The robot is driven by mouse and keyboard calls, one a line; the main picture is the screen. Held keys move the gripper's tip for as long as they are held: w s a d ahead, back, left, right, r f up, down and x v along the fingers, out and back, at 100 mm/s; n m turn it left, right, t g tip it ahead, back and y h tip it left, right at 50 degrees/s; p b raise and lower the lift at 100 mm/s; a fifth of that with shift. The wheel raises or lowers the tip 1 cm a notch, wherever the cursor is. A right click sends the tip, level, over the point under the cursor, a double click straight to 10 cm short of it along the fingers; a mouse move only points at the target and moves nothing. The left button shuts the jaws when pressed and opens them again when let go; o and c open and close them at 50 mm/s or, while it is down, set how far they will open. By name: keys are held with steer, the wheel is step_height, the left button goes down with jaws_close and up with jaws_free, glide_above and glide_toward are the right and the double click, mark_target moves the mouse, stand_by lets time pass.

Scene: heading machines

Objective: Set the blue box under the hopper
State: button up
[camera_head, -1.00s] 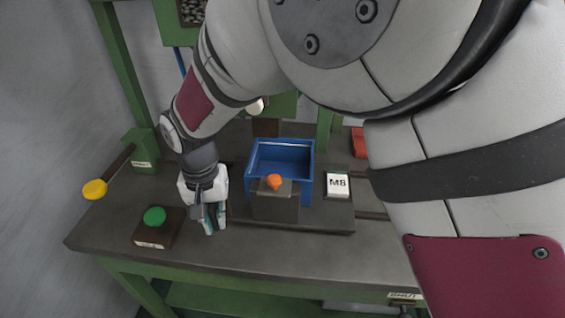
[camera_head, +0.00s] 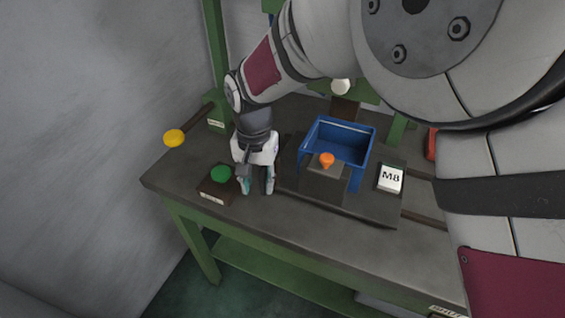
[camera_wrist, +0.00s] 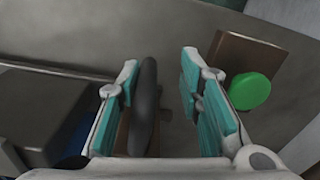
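The blue box (camera_head: 327,133) is open-topped and sits on the bench, behind a grey block (camera_head: 325,181) with an orange knob (camera_head: 327,159). My gripper (camera_head: 256,190) points down over the bench, left of the box and apart from it. In the wrist view my gripper (camera_wrist: 163,100) has its teal pads apart. A dark rounded piece (camera_wrist: 146,95) shows between the pads, nearer the left one; I cannot tell what it is. A dark blue part of the box (camera_wrist: 75,140) shows at lower left in the wrist view. The hopper is not clearly in view.
A green button (camera_head: 221,173) on a brown block stands just left of my gripper. A yellow-knobbed lever (camera_head: 174,138) juts out at the left. A white M8 card (camera_head: 391,179) lies right of the box, with a red thing (camera_head: 431,144) beyond.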

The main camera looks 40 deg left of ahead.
steer(key=shift+w+d, duration=0.1)
steer(key=shift+d, duration=0.05)
steer(key=shift+r, duration=0.3)
step_height(320, 180, up, 11)
steer(key=shift+r, duration=0.2)
stand_by(0.4)
